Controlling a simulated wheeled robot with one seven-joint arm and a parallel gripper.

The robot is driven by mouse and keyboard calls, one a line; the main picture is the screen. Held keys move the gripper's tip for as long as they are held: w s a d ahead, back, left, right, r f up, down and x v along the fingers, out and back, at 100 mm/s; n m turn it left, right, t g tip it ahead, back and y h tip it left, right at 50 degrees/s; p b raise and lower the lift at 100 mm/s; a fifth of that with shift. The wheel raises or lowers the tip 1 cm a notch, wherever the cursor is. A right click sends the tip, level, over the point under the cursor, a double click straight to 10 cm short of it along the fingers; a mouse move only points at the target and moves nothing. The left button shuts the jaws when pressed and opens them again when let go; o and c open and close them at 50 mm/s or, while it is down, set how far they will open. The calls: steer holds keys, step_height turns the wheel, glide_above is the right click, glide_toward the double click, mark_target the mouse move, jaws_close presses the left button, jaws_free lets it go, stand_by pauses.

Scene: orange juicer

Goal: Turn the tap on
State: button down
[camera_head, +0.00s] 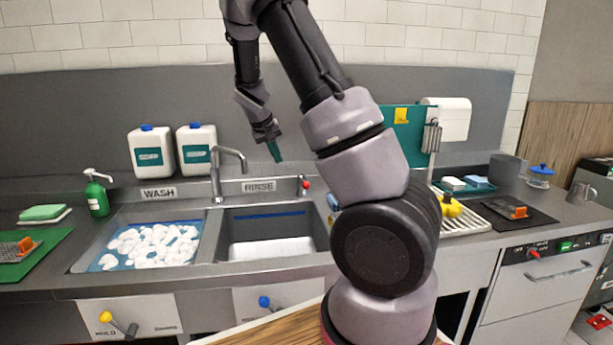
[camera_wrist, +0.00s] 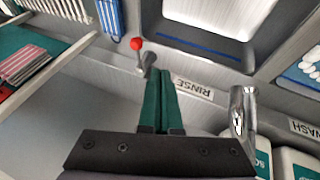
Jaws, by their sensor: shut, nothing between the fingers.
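The chrome tap (camera_head: 229,165) stands behind the sinks, its spout reaching over the rinse basin. It also shows at the right in the wrist view (camera_wrist: 242,112). A small lever with a red knob (camera_head: 305,184) stands behind the rinse basin, right of the RINSE label; its red knob (camera_wrist: 137,44) is tilted toward the upper left in the wrist view. My gripper (camera_head: 276,155) is shut and empty, its green fingers pointing down above the RINSE label. In the wrist view the fingertips (camera_wrist: 159,76) appear beside the lever's base; I see no clear contact.
The rinse basin (camera_head: 221,239) is empty of large objects. The wash basin (camera_head: 77,264) holds white foam. Two white jugs (camera_head: 151,151) stand behind it. A yellow knob (camera_head: 106,317) and a blue knob (camera_head: 264,302) project from the cabinet front. A drying rack (camera_head: 470,222) stands right.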

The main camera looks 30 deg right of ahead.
steer(key=shift+w+d+f, duration=0.25)
steer(key=shift+w+d, duration=0.15)
steer(key=shift+w, duration=0.1)
steer(key=w+d+f, duration=0.2)
steer(key=d+f, duration=0.6)
steer(key=f, duration=0.2)
steer(key=shift+w, duration=0.15)
